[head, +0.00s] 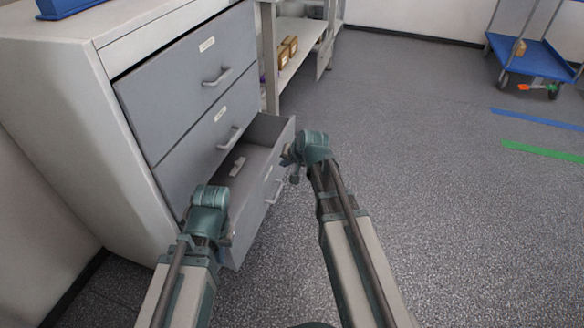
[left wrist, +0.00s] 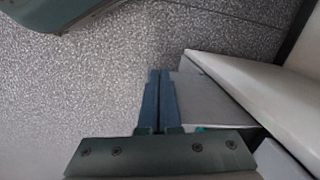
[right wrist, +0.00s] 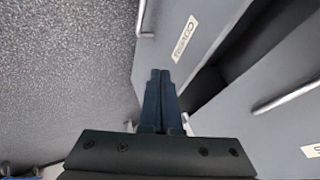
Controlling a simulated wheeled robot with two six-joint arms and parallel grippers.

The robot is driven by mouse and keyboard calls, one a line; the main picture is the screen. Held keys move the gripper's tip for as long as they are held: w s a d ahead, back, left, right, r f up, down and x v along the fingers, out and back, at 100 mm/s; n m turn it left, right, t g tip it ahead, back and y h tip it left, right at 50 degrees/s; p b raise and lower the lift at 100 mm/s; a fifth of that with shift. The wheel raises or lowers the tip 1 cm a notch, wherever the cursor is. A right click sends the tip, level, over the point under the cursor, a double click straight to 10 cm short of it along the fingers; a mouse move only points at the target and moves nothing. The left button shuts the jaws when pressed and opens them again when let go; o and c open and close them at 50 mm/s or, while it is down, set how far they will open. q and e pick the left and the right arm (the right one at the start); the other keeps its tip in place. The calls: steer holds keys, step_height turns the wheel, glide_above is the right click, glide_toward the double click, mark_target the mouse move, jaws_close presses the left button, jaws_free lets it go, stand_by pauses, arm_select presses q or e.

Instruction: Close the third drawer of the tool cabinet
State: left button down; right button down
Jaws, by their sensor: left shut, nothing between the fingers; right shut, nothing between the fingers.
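The tool cabinet (head: 75,125) stands at the left of the head view. Its third drawer (head: 282,160) is pulled open, and a small pale item (head: 237,166) shows inside. The drawer's handle (head: 272,192) is on its front. My left gripper (head: 226,238) is near the drawer's left front end; in the left wrist view its shut fingers (left wrist: 160,88) are beside a grey panel edge. My right gripper (head: 287,160) is at the drawer's right front end. In the right wrist view its shut fingers (right wrist: 161,85) are close to the labelled drawer front (right wrist: 165,55); contact cannot be told.
The upper two drawers, the top one (head: 185,90) and the second (head: 205,135), are closed. A shelf (head: 298,50) with small boxes stands behind the cabinet. A blue cart (head: 535,58) is at the far right. The floor (head: 440,200) right of the drawer is clear.

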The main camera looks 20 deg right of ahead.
steer(key=shift+w+a+r, duration=0.1)
steer(key=shift+w+a, duration=0.3)
steer(key=shift+a, duration=0.2)
steer(key=shift+w+a+r, duration=0.1)
steer(key=shift+w+a, duration=0.3)
steer(key=shift+a, duration=0.2)
steer(key=w+a, duration=0.5)
steer(key=a, duration=0.3)
steer(key=shift+w, duration=0.25)
steer(key=shift+a, duration=0.1)
